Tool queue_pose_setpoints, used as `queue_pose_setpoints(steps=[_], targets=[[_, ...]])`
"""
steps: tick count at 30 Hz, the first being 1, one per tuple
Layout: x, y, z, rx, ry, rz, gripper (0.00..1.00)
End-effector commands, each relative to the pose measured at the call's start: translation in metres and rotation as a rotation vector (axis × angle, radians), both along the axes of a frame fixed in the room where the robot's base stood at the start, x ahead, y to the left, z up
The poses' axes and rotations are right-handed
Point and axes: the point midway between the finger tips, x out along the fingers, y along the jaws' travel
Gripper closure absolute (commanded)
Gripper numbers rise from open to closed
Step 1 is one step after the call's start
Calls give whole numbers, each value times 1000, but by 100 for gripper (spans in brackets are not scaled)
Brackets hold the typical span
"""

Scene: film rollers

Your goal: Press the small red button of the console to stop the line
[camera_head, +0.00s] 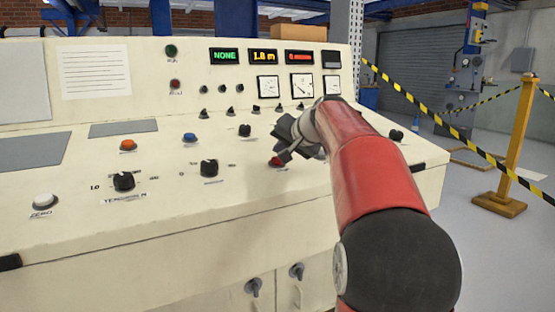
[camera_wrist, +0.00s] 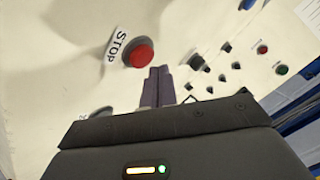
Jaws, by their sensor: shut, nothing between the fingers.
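The small red button (camera_wrist: 138,53) shows in the wrist view with a label reading STOP (camera_wrist: 116,46) beside it. In the head view a red part of it (camera_head: 275,163) shows just under my gripper, which hides the rest. My gripper (camera_head: 281,151) is over the right part of the console's (camera_head: 100,225) sloping panel. In the wrist view my gripper (camera_wrist: 160,72) has its fingers together, with nothing between them. The fingertips appear close beside the red button; I cannot tell whether they touch the panel.
Near it are a black knob (camera_head: 209,168), a blue button (camera_head: 190,137) and an orange button (camera_head: 128,145). A white button (camera_head: 44,201) sits at the left. Gauges and lit displays (camera_head: 264,56) line the upright back panel. A yellow post (camera_head: 513,140) with striped tape stands right of the console.

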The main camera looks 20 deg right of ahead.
Motion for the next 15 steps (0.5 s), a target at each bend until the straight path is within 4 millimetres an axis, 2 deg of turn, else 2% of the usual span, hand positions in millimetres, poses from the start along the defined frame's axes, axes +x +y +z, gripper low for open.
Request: queue_pose_setpoints(steps=[15], targets=[[-10,0,48,-1,-2,0,100]])
